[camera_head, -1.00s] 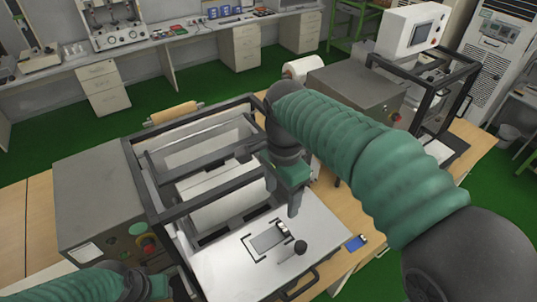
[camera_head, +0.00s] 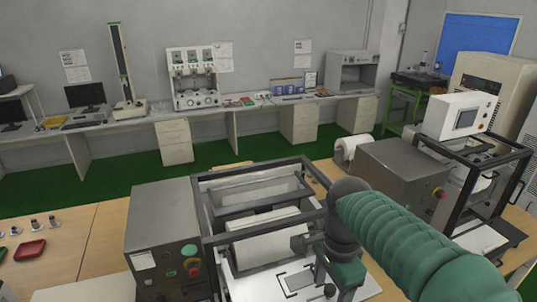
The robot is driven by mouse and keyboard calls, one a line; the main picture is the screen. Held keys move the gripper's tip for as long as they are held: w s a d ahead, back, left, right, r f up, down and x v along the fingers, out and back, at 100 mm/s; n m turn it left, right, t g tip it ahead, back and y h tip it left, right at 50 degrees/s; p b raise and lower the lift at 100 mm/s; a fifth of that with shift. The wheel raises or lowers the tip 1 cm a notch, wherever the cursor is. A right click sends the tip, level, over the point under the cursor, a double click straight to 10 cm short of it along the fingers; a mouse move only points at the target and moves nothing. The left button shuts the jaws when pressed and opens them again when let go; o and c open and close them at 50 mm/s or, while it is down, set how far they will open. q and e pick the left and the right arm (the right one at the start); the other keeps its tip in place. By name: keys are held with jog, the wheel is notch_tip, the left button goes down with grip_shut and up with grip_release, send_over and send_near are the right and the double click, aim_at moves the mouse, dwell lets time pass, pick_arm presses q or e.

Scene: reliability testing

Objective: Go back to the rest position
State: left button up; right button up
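My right arm, in a green sleeve, comes in from the right in the head view. Its gripper (camera_head: 332,278) points down over the front right part of a framed test machine (camera_head: 215,222). The fingers look apart, with nothing seen between them. Below and left of it, a flat grey rectangle (camera_head: 298,281) lies inside black corner marks on the machine's white plate. A dark round knob (camera_head: 329,291) is close by the gripper. My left gripper and arm are out of view.
A grey control box with red and green buttons (camera_head: 165,240) stands left of the frame. Another framed machine (camera_head: 470,190) and a white roll (camera_head: 352,148) are at the right. A red tray (camera_head: 30,250) lies on the wooden table at left. Green floor separates the back bench.

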jog(key=s+d+f+n+t, duration=0.1)
jog(key=s+d+f+n, duration=0.25)
jog(key=f+n, duration=0.45)
jog(key=s+d+f+n+t, duration=0.25)
jog(key=s+f+n, duration=0.25)
jog(key=f, duration=0.4)
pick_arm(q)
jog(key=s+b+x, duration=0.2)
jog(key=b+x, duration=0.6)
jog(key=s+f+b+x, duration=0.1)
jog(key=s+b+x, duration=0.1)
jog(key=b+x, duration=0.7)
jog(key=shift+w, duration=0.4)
pick_arm(e)
notch_tip(320, 180, down, 18)
jog(key=d+n, duration=0.1)
jog(key=shift+s+g, duration=0.2)
jog(key=shift+g, duration=0.25)
